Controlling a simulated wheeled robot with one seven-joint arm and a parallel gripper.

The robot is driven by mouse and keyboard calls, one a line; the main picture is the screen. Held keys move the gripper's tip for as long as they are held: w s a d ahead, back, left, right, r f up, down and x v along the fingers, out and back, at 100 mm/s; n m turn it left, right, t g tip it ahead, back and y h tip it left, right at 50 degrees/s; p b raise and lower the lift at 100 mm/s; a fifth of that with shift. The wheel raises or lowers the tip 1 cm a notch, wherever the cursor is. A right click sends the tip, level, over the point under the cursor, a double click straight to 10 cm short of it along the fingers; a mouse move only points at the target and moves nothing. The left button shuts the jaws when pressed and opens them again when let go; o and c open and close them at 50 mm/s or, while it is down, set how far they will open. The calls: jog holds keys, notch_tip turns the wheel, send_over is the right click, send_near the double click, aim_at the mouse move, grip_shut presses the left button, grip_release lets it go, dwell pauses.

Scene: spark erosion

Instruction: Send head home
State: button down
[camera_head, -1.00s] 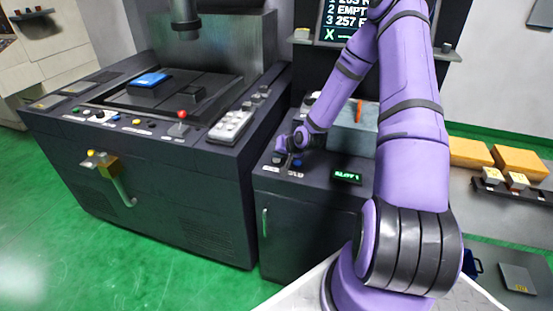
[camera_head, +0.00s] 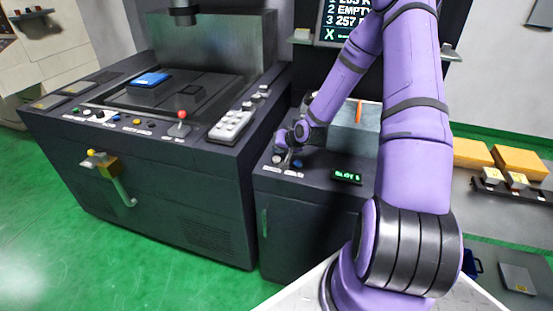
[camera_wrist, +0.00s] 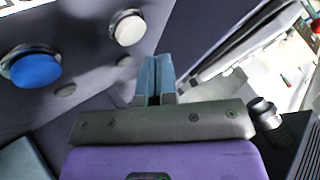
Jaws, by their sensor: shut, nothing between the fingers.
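The machine's head (camera_head: 184,12) is a dark grey cylinder hanging over the left machine's work tank, near the top of the picture. My gripper (camera_head: 284,158) is low over the small console at centre, by its front row of buttons. In the wrist view my gripper (camera_wrist: 157,72) has its blue-grey fingers shut together with nothing between them. A white button (camera_wrist: 128,28) lies just beyond and left of the fingertips; I see a gap in the picture. A blue button (camera_wrist: 35,68) is further left, and it also shows in the head view (camera_head: 297,163).
A small green-lit display (camera_head: 347,177) sits on the console, and a grey box (camera_head: 352,138) stands behind my forearm. The left machine has a red-knobbed lever (camera_head: 181,117) and a white keypad (camera_head: 231,126). Yellow blocks (camera_head: 520,161) lie at right. Green floor is open at front left.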

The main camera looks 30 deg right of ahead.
aim_at(278, 158)
jog(key=shift+r, duration=2.3)
jog(key=s+a+r+n+g+h, duration=0.1)
jog(key=s+a+r, duration=0.25)
jog(key=r, duration=0.45)
jog(key=s+a+r+n+g+h, duration=0.1)
jog(key=s+a+r+n+h, duration=0.15)
jog(key=s+r, duration=0.45)
jog(key=s+a+r+n+g+h, duration=0.1)
jog(key=s+a+r, duration=0.2)
jog(key=r, duration=0.7)
jog(key=s+a+r, duration=0.2)
jog(key=s+r, duration=0.1)
jog(key=s, duration=0.4)
jog(key=s+a+r+n+y, duration=0.1)
jog(key=s+a+r, duration=0.1)
jog(key=s, duration=0.5)
jog(key=s+a+r+y, duration=0.1)
jog(key=s+a+r, duration=0.2)
jog(key=s, duration=0.4)
jog(key=shift+r+n+g, duration=0.35)
jog(key=shift+r+g, duration=0.05)
jog(key=shift+r, duration=0.45)
jog(key=shift+w, duration=0.15)
